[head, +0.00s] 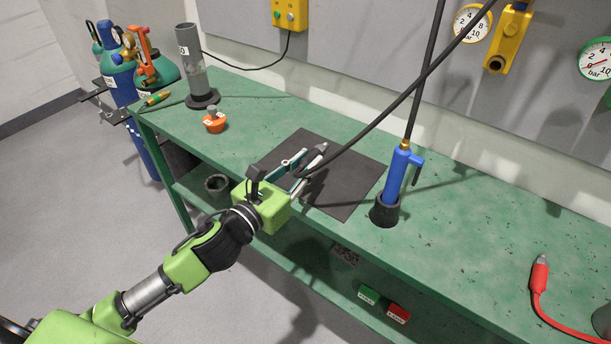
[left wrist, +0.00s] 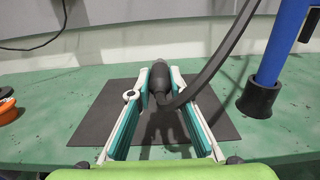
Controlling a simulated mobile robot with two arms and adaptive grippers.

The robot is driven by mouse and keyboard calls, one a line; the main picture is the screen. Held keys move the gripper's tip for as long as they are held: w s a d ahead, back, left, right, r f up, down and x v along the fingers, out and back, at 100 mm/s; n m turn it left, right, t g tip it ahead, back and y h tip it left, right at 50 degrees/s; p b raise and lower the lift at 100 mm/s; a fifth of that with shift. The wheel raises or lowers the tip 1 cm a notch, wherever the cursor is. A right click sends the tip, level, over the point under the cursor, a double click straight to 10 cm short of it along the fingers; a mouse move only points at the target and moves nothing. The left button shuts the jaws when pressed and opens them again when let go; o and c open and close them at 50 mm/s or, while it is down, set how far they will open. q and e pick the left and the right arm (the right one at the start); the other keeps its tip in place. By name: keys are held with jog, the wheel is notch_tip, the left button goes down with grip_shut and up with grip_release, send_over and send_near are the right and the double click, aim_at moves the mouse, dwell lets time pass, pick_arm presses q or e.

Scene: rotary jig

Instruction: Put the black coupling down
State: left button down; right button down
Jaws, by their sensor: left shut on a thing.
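My left gripper (head: 308,170) reaches over the dark mat (head: 345,205) on the green bench. Its fingers are shut on the black coupling (left wrist: 160,76), with one finger on each side of it in the left wrist view. In the head view only the coupling's grey tip (head: 321,147) shows clearly past the fingers. A black hose (head: 375,128) runs from the coupling up to the right. The coupling is over the mat with a shadow beneath it; I cannot tell whether it touches. My right gripper is not in view.
A blue tool (head: 397,175) stands in a black holder (head: 384,211) right of the mat. An orange object (head: 215,123) and a grey cylinder (head: 194,75) stand to the left. A red hose end (head: 540,275) lies at the right. Bare bench lies between holder and red hose.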

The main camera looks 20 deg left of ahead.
pick_arm(q)
jog(key=w+f, duration=0.1)
jog(key=w+a+f, duration=0.1)
jog(key=f, duration=0.1)
jog(key=shift+w+f, duration=0.25)
jog(key=shift+w, duration=0.1)
jog(key=shift+w+a+f, duration=0.1)
jog(key=shift+w+f, duration=0.2)
jog(key=shift+f, duration=0.15)
notch_tip(320, 180, down, 3)
jog(key=shift+r, duration=0.1)
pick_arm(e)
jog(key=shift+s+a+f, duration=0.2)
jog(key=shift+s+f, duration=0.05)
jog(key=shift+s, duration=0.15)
pick_arm(q)
jog(key=shift+f, duration=0.25)
jog(key=c, duration=1.9)
grip_release()
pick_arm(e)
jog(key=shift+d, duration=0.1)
